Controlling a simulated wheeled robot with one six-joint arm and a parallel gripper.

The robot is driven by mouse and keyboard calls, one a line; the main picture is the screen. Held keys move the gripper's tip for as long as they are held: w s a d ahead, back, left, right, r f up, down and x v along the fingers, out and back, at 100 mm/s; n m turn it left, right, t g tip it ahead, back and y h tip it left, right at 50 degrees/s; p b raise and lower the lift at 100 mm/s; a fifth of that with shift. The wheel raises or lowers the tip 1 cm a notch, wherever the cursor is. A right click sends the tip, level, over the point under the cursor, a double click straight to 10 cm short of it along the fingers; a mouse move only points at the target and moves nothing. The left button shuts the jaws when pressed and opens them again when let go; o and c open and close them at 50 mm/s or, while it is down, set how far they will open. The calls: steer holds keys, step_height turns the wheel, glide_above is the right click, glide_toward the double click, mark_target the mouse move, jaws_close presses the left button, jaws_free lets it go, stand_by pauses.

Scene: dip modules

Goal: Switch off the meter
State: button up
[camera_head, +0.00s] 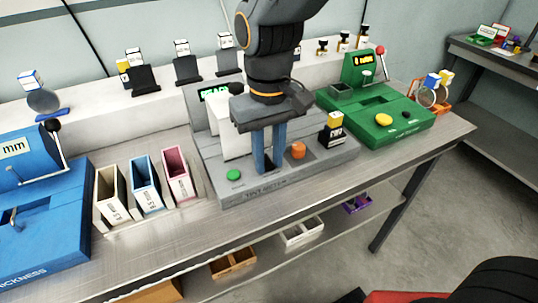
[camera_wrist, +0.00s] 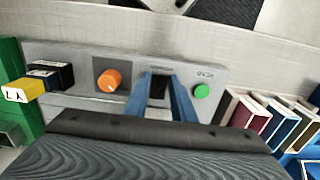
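The meter (camera_head: 300,182) is a grey console in the middle of the bench. It has a green button (camera_head: 234,175) at its front left, an orange knob (camera_head: 298,150) to the right and a lit display (camera_head: 214,95) with green text, partly hidden. My gripper (camera_head: 268,168) points down over the meter, between button and knob. I cannot tell whether the fingertips touch the panel.
A black block with a yellow top (camera_head: 332,127) stands at the meter's right. A green device (camera_head: 375,115) is farther right, a blue device (camera_head: 40,210) far left. Several upright coloured bins (camera_head: 145,185) stand left of the meter. A white block (camera_head: 236,135) stands behind my gripper.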

jaws_close()
steer(key=shift+w+a+r+g+h+p, duration=0.1)
steer(key=shift+r+g+h+p, duration=0.2)
steer(key=shift+p, duration=0.9)
steer(key=g+p, duration=0.1)
steer(key=p, duration=0.1)
steer(key=shift+w+a+f+g+h+p, duration=0.1)
steer(key=shift+w+a+g+h+p, duration=0.05)
steer(key=shift+w+g+h+p, duration=0.2)
steer(key=o, duration=0.5)
jaws_free()
steer(key=shift+b+v, duration=0.6)
steer(key=shift+v, duration=3.25)
steer(key=shift+a, duration=0.1)
